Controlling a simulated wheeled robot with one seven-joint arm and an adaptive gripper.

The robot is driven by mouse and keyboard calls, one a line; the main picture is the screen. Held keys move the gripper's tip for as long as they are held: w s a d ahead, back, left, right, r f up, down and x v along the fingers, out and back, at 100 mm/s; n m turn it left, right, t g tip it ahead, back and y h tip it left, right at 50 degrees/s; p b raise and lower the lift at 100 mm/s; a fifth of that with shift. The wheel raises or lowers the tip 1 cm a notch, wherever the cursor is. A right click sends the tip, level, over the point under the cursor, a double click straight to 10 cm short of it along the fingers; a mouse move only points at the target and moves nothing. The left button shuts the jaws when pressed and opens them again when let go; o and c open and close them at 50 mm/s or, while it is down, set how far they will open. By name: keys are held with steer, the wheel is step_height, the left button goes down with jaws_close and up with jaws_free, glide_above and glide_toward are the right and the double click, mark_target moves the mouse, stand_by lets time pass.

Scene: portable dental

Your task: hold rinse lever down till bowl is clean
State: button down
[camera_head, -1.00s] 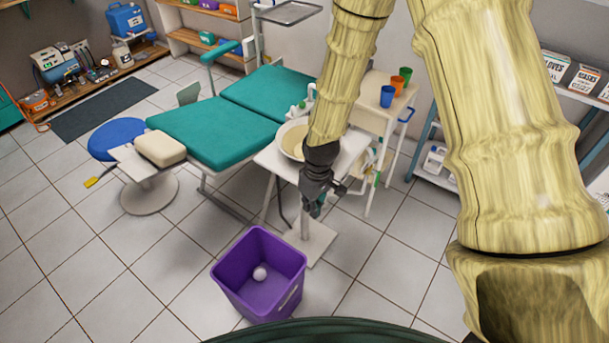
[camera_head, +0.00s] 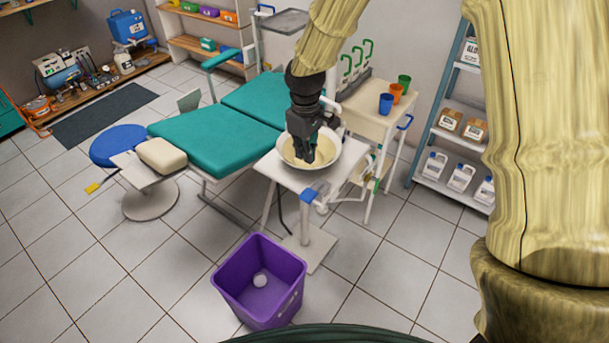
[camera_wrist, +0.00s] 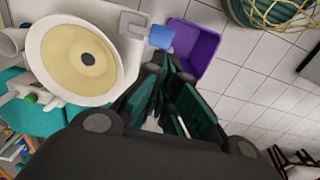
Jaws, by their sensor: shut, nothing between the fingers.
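The white bowl (camera_head: 333,163) stands on a small white table, its inside coated with a yellowish film. In the wrist view the bowl (camera_wrist: 82,58) shows this film around a dark central drain. The lever (camera_head: 308,196), with a blue pad, is at the table's front edge; its pad also shows in the wrist view (camera_wrist: 161,37), just beyond my fingertips. My gripper (camera_head: 304,158) is shut and empty. In the head view it overlaps the bowl and hides part of it. I see no clear contact with the lever.
A side table (camera_head: 370,112) with blue, orange and green cups is to the right of the bowl. A teal dental chair (camera_head: 205,139) stands to the left.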

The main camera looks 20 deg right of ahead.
mark_target(303, 195)
step_height(303, 195, down, 14)
steer(key=p, duration=0.3)
steer(key=shift+r, duration=0.1)
stand_by(0.4)
steer(key=shift+s+a+f+b, duration=0.15)
steer(key=shift+a+f, duration=0.1)
steer(key=shift+f, duration=0.35)
steer(key=shift+s+a+f+b, duration=0.15)
steer(key=shift+a+f, duration=0.1)
steer(key=shift+f, duration=0.3)
steer(key=shift+r, duration=0.1)
stand_by(2.5)
steer(key=shift+r+p, duration=0.65)
steer(key=shift+r, duration=0.2)
